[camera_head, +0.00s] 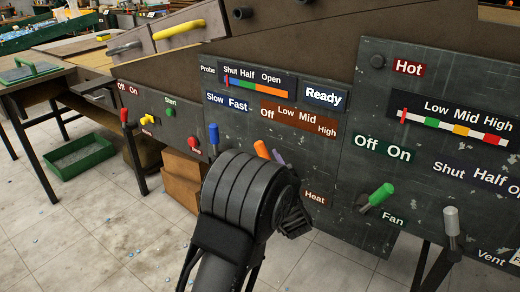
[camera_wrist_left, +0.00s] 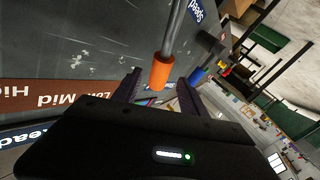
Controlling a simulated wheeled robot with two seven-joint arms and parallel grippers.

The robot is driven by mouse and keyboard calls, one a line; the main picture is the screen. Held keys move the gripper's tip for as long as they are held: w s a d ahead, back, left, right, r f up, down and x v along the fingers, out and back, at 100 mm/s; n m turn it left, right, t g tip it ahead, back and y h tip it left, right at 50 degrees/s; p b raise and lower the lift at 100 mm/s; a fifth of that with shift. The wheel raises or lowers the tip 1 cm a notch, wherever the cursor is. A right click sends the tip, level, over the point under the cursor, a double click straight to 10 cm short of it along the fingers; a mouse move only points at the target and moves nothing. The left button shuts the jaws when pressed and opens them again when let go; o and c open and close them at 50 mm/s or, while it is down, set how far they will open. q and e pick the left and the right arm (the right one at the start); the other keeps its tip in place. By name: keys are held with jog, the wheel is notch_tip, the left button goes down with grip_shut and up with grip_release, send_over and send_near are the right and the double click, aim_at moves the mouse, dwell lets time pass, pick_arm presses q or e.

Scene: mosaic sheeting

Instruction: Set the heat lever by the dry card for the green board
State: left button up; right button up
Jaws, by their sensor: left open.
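The heat lever has an orange handle (camera_head: 262,149) that shows just above my left arm, below the Off, Low, Mid, High scale (camera_head: 299,119). The Heat label (camera_head: 315,197) is to its lower right. My left gripper (camera_head: 293,217) is in front of the panel, partly hidden by its own wrist. In the left wrist view its open fingers (camera_wrist_left: 158,94) point toward the orange handle (camera_wrist_left: 162,71), which shows between their tips; I cannot tell whether they touch it. No dry card can be read. A green board-like thing (camera_head: 30,71) lies on the left table.
The green Fan lever (camera_head: 380,195) and grey Vent lever (camera_head: 452,222) are to the right. Red and yellow levers are at left. A green crate (camera_head: 80,158) sits on the floor.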

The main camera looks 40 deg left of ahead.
aim_at(260, 148)
pick_arm(q)
jog(key=x, duration=0.7)
jog(key=shift+w+a+b, duration=0.2)
jog(key=shift+a+b, duration=0.05)
jog(key=shift+b, duration=0.1)
grip_shut()
dwell(1.1)
